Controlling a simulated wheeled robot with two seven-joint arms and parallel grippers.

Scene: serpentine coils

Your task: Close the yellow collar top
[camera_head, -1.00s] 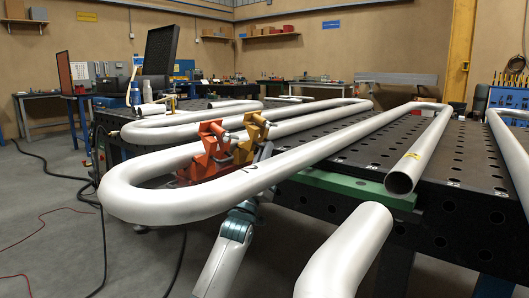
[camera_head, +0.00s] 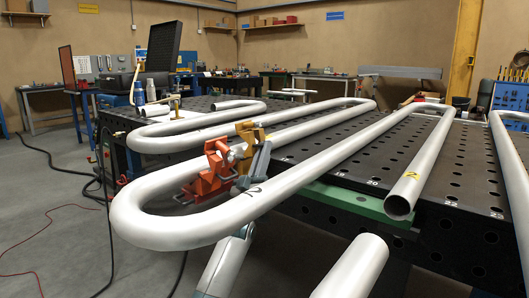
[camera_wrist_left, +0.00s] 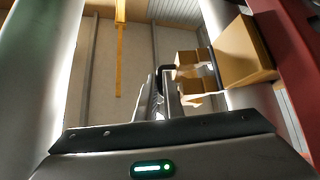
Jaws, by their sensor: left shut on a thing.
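The yellow collar (camera_head: 249,132) sits at the near bend of the white coil pipe, just behind the orange collar (camera_head: 214,165). Its top stands up above the pipe. My left gripper (camera_head: 261,152) reaches up from beneath the near pipe run and is at the right side of the yellow collar, shut on its top. The fingertips are small and partly hidden there. In the left wrist view, grey fingers (camera_wrist_left: 166,88) meet tan-yellow collar parts (camera_wrist_left: 245,52), with the orange collar (camera_wrist_left: 293,60) at the right edge. My right gripper is not in view.
The white serpentine pipe (camera_head: 165,225) loops around the collars, with runs on both sides. It rests over a black perforated table (camera_head: 440,225) with a green bar (camera_head: 340,203) at its edge. An open pipe end (camera_head: 399,205) lies to the right.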

